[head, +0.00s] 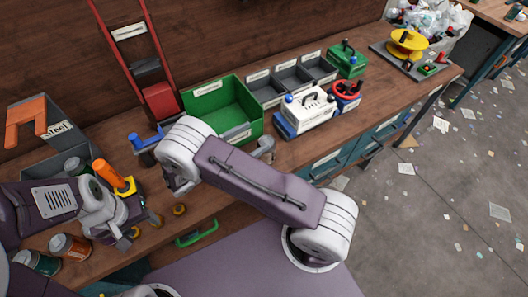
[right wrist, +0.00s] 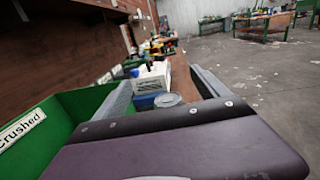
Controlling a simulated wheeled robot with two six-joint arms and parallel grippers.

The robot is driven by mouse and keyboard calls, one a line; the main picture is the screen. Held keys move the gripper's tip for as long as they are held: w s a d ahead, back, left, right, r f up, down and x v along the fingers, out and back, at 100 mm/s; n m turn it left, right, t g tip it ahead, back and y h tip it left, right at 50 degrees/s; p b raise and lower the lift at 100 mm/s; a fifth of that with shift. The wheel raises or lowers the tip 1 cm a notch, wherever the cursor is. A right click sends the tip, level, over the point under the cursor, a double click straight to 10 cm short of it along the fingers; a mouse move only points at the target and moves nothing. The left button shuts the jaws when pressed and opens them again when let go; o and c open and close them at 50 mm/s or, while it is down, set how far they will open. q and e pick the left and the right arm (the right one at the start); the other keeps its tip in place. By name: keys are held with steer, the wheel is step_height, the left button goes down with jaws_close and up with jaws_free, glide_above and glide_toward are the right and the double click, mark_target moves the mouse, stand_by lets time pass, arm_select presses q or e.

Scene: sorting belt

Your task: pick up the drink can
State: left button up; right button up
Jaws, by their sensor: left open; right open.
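A greenish round end (head: 72,165) shows by the grey Steel bin (head: 58,130). I cannot tell which is the drink can. My left gripper (head: 128,220) is open over the bench, right of the cans and near an orange-handled tool (head: 113,177). My right gripper (right wrist: 160,78) is open; its fingers are mostly hidden behind my arm in the head view. Between them shows a pale grey disc (right wrist: 167,100), not clearly identifiable.
A green bin (head: 190,107) labelled Crushed stands behind my right arm. Grey bins (head: 290,78) and a white toolbox (head: 305,108) are to its right.

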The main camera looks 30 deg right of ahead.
glide_toward(272, 145)
step_height(272, 145, up, 3)
steer(key=d, duration=0.3)
steer(key=shift+w+a+f, duration=0.15)
steer(key=shift+w+f, duration=0.15)
steer(key=shift+f, duration=0.1)
steer(key=d, duration=0.2)
steer(key=d+p, duration=0.1)
steer(key=d, duration=0.1)
steer(key=w+d, duration=0.1)
steer(key=d, duration=0.2)
steer(key=shift+w, duration=0.1)
steer(key=c, duration=1.4)
arm_select(q)
steer(key=shift+d+r, duration=0.3)
steer(key=shift+r, duration=0.5)
arm_select(e)
steer(key=shift+r, duration=0.15)
